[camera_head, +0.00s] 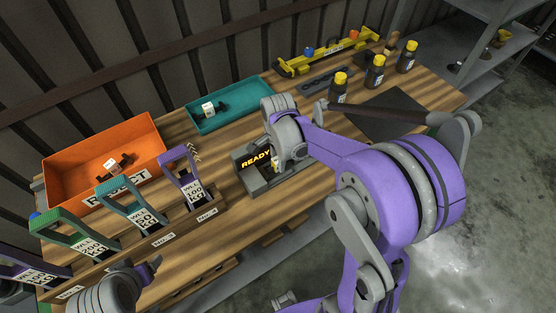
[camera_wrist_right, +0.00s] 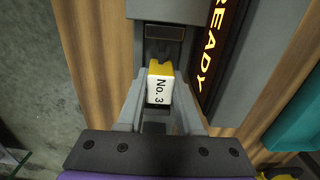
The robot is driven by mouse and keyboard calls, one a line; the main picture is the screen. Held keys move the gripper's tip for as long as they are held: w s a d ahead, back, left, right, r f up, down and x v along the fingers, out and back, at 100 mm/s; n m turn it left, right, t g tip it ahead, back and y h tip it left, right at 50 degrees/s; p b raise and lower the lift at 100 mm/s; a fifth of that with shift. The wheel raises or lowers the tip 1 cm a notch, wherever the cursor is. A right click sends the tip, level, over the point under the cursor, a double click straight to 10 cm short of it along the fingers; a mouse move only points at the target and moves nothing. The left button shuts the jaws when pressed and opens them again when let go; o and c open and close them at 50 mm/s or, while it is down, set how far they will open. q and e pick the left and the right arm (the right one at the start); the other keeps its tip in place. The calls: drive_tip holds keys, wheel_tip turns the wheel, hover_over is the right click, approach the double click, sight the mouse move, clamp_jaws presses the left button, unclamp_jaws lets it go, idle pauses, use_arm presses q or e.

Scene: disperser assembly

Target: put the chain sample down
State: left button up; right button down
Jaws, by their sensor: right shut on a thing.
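The chain sample (camera_wrist_right: 159,87) shows in the right wrist view as a white tag marked "No. 3" with a yellow end and a dark part beyond it. My right gripper (camera_wrist_right: 161,104) is shut on it, one finger on each side. The sample is at the slot of the grey test device (camera_head: 262,180), whose display reads READY (camera_wrist_right: 217,50). I cannot tell whether the sample rests on the device. In the head view my right gripper (camera_head: 281,162) largely hides it. My left gripper (camera_head: 150,271) is at the lower left, partly seen, its jaws unclear.
An orange REJECT bin (camera_head: 60,165) and a teal tray (camera_head: 252,91) each hold a small tagged piece. Several WLL-tagged handles stand in a wooden rack (camera_head: 175,240) along the front. Several yellow-capped bottles (camera_head: 374,73), a dark mat (camera_head: 392,118) and a yellow rack (camera_head: 325,58) are farther right.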

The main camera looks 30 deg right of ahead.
drive_tip(key=shift+f, duration=0.1)
drive_tip(key=shift+f, duration=0.25)
drive_tip(key=shift+f+b, duration=0.25)
drive_tip(key=shift+b, duration=0.2)
drive_tip(key=c, duration=0.6)
unclamp_jaws()
drive_tip(key=shift+s, duration=0.1)
drive_tip(key=shift+o, duration=0.2)
drive_tip(key=shift+r, duration=0.1)
wheel_tip(320, 180, up, 13)
drive_tip(key=p, duration=0.2)
use_arm(q)
drive_tip(key=shift+w+r, duration=0.4)
drive_tip(key=shift+r, duration=0.35)
use_arm(e)
drive_tip(key=s+a+f+n+t, duration=0.2)
drive_tip(key=s+a+n+t, duration=0.1)
drive_tip(key=s+n, duration=0.3)
drive_tip(key=s+a+f+n+t, duration=0.2)
drive_tip(key=s+n, duration=0.5)
drive_tip(key=n, duration=0.4)
drive_tip(key=shift+a+t, duration=0.5)
drive_tip(key=shift+a, duration=0.4)
